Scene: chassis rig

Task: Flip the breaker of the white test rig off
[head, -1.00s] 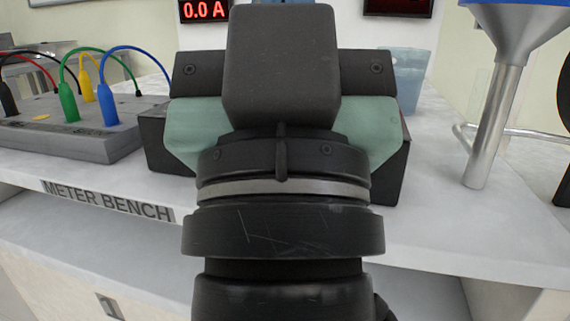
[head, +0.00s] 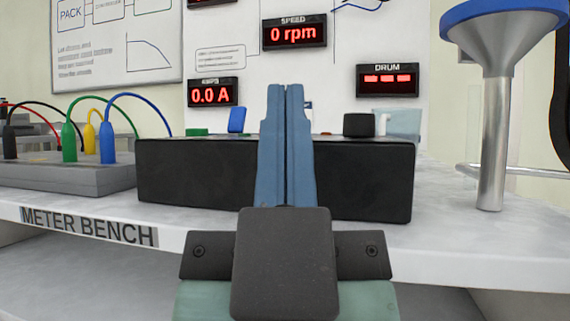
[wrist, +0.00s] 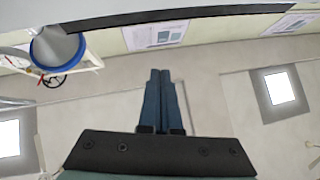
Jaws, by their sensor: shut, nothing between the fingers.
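The white upright panel (head: 345,95) of the rig stands behind a black box (head: 380,175) on the bench. The box top carries a green part (head: 197,132), a tilted blue lever-like part (head: 236,120) and a black block (head: 359,125). I cannot tell for sure which is the breaker. My gripper (head: 287,88) is shut and empty, its blue-grey fingers together and pointing up in front of the box, hiding the middle of its top. In the wrist view the shut fingers (wrist: 160,74) point at ceiling and wall, with no breaker in sight.
Red displays read 0.0 A (head: 211,94) and 0 rpm (head: 294,33); a drum display (head: 388,80) shows dashes. A grey block with coloured leads (head: 60,178) stands left. A blue-rimmed funnel on a metal post (head: 492,140) stands right. The bench's front edge (head: 180,238) is near.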

